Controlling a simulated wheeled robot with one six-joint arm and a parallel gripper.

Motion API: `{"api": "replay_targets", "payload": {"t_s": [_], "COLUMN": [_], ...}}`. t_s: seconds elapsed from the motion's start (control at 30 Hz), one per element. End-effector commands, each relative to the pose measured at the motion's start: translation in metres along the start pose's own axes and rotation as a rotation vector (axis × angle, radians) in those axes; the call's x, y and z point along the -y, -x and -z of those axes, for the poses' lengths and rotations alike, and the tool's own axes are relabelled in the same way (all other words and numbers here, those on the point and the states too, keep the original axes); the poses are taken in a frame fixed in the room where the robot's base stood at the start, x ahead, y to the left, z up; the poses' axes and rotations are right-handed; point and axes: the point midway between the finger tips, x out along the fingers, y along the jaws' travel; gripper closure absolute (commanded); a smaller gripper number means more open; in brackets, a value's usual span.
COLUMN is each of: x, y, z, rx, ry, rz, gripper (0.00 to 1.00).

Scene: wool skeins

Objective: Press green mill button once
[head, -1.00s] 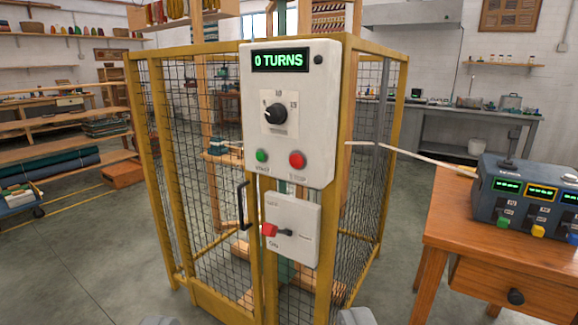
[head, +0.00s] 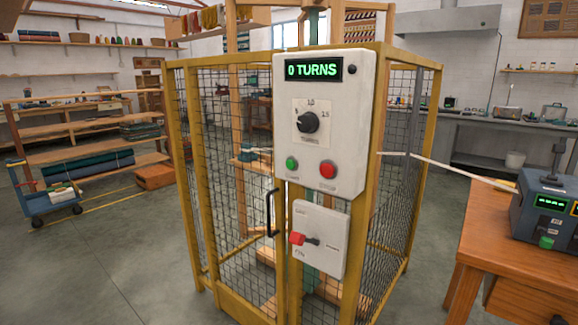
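The green button (head: 292,163) is on the lower left of a white control panel (head: 345,120), with a small label under it. The red button (head: 327,170) is to its right. The panel is fixed to the front post of a yellow mesh cage (head: 222,180). Its display (head: 313,68) reads "0 TURNS". A black dial (head: 307,122) is between the display and the buttons. My gripper is not in view, and nothing covers the green button.
A smaller box with a red-handled switch (head: 303,239) hangs below the panel, beside the black cage door handle (head: 272,213). A wooden table (head: 490,235) with a dark device (head: 545,205) stands at the right. A blue cart (head: 42,200) is at the left.

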Motion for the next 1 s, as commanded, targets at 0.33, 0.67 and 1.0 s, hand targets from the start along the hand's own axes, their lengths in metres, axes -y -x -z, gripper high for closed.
{"api": "replay_targets", "payload": {"t_s": [0.33, 0.67, 1.0], "x": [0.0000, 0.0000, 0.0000], "y": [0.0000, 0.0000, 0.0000], "z": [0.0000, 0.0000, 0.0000], "rx": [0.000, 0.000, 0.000], "ry": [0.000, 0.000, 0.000], "rz": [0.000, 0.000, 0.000], "gripper": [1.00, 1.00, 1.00]}}
